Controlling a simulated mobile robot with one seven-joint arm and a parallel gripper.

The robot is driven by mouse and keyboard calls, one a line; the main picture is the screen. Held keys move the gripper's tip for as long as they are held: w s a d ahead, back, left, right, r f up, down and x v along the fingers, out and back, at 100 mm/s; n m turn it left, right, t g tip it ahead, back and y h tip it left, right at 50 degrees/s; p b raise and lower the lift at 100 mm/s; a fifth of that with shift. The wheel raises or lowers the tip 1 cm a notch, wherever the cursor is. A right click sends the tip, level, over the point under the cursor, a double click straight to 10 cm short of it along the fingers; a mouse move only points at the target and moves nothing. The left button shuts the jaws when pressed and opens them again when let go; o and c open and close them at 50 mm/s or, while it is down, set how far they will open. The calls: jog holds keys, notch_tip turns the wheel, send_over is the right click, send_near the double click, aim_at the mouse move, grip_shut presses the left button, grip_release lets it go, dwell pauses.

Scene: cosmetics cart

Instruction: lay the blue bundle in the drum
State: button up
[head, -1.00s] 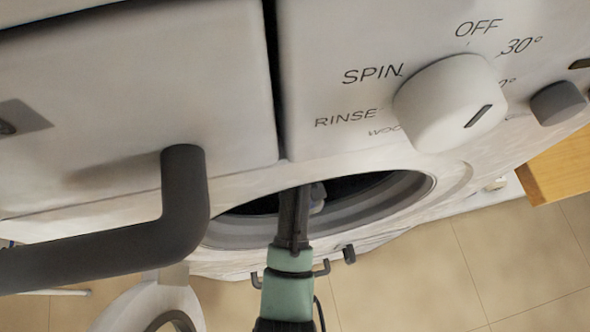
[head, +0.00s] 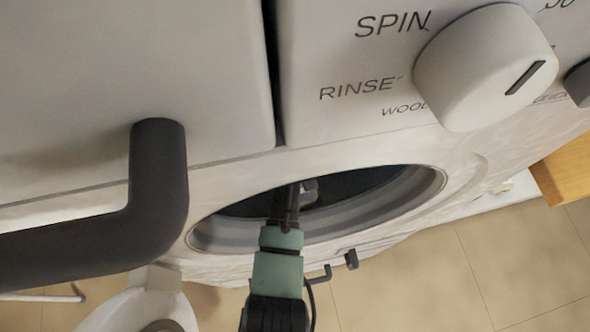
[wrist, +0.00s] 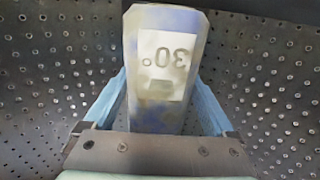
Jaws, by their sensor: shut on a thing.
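The blue bundle (wrist: 163,112) is a pale, blue-tinted block with a white "30°" label, seen upside down in the wrist view. My gripper (wrist: 158,88) is shut on it, with a light blue finger on each side. The perforated metal wall of the drum (wrist: 55,65) surrounds the bundle on both sides. In the head view my gripper (head: 297,192) reaches through the round opening into the dark drum (head: 352,186). Only a small greyish bit of what it holds shows there. I cannot tell whether the bundle touches the drum wall.
The round door (head: 145,305) stands open at lower left. Tiled floor (head: 430,285) shows at lower right.

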jog(key=shift+f, duration=0.15)
jog(key=o, duration=1.2)
jog(key=shift+o, duration=0.2)
notch_tip(320, 180, up, 8)
jog(key=shift+f+p, duration=0.1)
jog(key=shift+p, duration=1.05)
jog(key=shift+s, duration=0.1)
